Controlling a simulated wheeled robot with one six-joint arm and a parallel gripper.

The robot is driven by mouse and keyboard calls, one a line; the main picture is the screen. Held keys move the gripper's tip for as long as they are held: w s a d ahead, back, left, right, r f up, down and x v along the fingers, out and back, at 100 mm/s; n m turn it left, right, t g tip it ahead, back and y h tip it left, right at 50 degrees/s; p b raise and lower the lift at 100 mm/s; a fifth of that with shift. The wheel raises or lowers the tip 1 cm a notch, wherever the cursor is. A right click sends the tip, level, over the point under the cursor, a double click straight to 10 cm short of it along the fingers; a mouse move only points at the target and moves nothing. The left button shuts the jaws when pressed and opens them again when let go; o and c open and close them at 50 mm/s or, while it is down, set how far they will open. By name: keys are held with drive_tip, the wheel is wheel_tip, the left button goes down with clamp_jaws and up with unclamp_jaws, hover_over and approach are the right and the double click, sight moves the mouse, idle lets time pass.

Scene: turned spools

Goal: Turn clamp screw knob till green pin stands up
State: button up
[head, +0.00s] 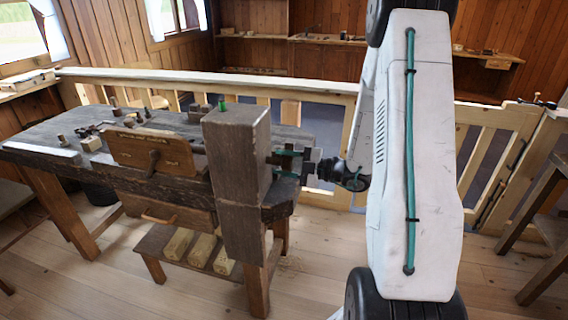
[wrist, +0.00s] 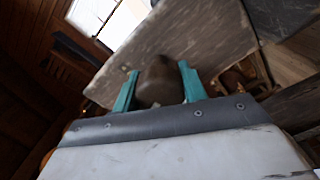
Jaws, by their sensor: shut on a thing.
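The clamp screw knob (wrist: 160,82) is a dark brown rounded piece on the block's side, between my teal fingers in the wrist view. My gripper (wrist: 158,84) is shut on it; in the head view, my gripper (head: 276,164) reaches the right side of the tall wooden block (head: 236,180). The knob is hard to make out there. A small green pin (head: 222,103) pokes up from the block's top and looks upright.
The workbench (head: 60,135) runs left from the block, with small tools and wooden pieces on top. A wooden vise panel (head: 150,150) is on its front. A low shelf with wood blocks stands beneath. A railing (head: 200,78) runs behind. The floor in front is clear.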

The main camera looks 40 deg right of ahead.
sight(293, 164)
drive_tip(key=shift+f, duration=0.15)
drive_tip(key=o, duration=1)
drive_tip(key=shift+d, duration=0.1)
drive_tip(key=shift+v, duration=3.9)
